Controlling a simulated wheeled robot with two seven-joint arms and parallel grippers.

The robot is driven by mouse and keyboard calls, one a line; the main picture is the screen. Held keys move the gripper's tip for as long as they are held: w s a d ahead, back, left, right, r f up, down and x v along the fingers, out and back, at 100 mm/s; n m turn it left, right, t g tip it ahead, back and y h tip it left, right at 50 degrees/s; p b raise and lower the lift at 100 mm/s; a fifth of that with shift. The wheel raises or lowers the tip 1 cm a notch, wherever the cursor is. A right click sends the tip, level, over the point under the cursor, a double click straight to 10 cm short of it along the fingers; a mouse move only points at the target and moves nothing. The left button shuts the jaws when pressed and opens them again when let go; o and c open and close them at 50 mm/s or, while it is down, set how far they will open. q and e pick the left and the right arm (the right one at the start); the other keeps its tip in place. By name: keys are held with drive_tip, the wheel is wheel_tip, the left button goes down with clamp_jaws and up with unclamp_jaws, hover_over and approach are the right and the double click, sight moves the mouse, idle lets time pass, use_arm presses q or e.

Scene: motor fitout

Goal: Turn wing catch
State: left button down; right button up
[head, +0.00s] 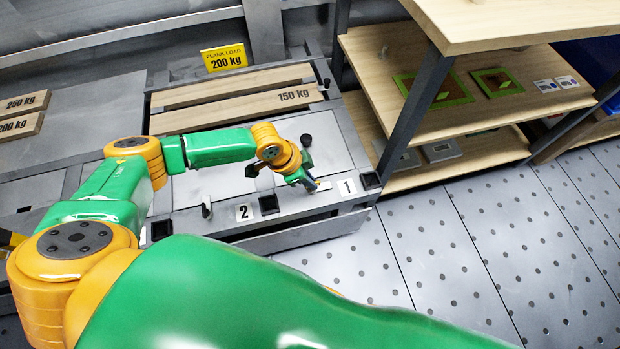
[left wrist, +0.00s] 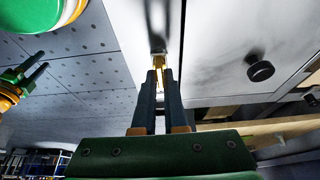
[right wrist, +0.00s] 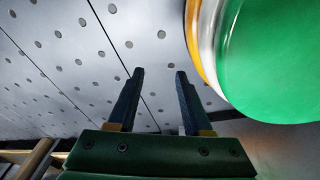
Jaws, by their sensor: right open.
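My left gripper (head: 314,186) is at the front edge of the grey bench, beside the label 1 (head: 346,187). In the left wrist view the two fingers of my left gripper (left wrist: 160,76) are close together with a small brass-coloured piece (left wrist: 160,73) between them, which looks like the wing catch. The fingers hide most of it, so its angle cannot be told. My right gripper (right wrist: 159,74) is open and empty, with perforated floor panels beyond its fingertips.
A label 2 (head: 244,212) and black square sockets (head: 269,204) line the bench front. A black knob (head: 306,140) stands on the panel. Planks (head: 235,105) lie behind under a yellow load sign (head: 224,58). A wooden shelf unit (head: 495,112) stands right; the floor (head: 440,240) before it is clear.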

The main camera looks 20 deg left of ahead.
drive_tip(key=shift+a, duration=0.2)
